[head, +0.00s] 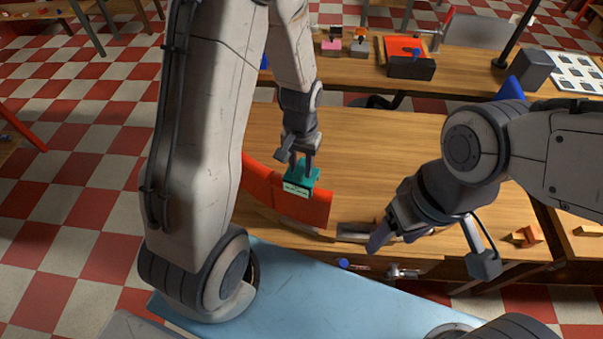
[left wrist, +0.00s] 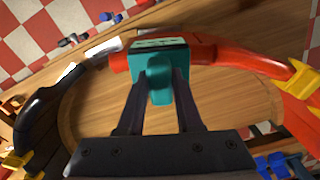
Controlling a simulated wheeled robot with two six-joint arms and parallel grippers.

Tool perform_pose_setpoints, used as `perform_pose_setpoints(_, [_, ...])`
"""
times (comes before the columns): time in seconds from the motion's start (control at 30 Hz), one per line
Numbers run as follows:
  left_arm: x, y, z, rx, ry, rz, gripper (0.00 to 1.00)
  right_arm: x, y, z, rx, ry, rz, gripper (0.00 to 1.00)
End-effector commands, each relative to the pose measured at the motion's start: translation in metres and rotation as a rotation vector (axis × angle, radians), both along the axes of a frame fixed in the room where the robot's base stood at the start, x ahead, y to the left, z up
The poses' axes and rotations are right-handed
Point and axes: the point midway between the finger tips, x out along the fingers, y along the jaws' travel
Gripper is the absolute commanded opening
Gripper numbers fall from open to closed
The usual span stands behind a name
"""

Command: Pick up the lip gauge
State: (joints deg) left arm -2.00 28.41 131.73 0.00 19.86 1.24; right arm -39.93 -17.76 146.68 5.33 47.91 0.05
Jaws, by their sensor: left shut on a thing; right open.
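The lip gauge (head: 299,184) is a teal block with a pale marked label on its front face. In the head view it sits at or just above the upper edge of the red curved duct section (head: 305,207); I cannot tell whether they touch. My left gripper (head: 303,167) is shut on the gauge from above. In the left wrist view the gauge's teal grip (left wrist: 159,78) is between the two dark fingers, and the red duct section (left wrist: 235,57) runs behind it. My right gripper (head: 382,236) is open, to the right of the gauge, its fingers partly hidden.
The wooden table (head: 370,150) has clear room behind the gauge. The ring's black curved section (left wrist: 45,115) and yellow clamps (left wrist: 305,78) show in the left wrist view. A metal vise (head: 402,272) is at the front edge. A back bench holds an orange-red tray (head: 403,48).

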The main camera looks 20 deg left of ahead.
Motion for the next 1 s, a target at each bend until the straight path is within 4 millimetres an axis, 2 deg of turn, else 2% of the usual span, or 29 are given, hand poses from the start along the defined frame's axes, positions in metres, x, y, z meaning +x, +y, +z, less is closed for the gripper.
perform_pose_setpoints(0.03, [0.002, 0.0, 0.008, 0.0, -0.008, 0.0, 0.0, 0.0, 0.0, -0.005, 0.0, 0.0, 0.0, 0.69])
perform_pose_setpoints(0.3, [-0.034, -0.055, 0.044, -0.002, -0.008, -0.009, 0.0, 0.0, 0.0, -0.021, 0.0, 0.0, -0.002, 0.69])
perform_pose_setpoints(0.5, [-0.054, -0.084, 0.065, -0.001, -0.004, -0.006, 0.0, 0.0, 0.0, -0.027, 0.0, 0.0, -0.002, 0.69])
perform_pose_setpoints(0.7, [-0.062, -0.097, 0.078, -0.001, -0.003, -0.002, 0.0, 0.0, 0.0, -0.027, 0.0, 0.0, -0.001, 0.69])
perform_pose_setpoints(1.0, [-0.064, -0.098, 0.098, 0.0, 0.0, 0.001, 0.0, 0.0, 0.0, -0.009, 0.0, 0.0, -0.001, 0.69])
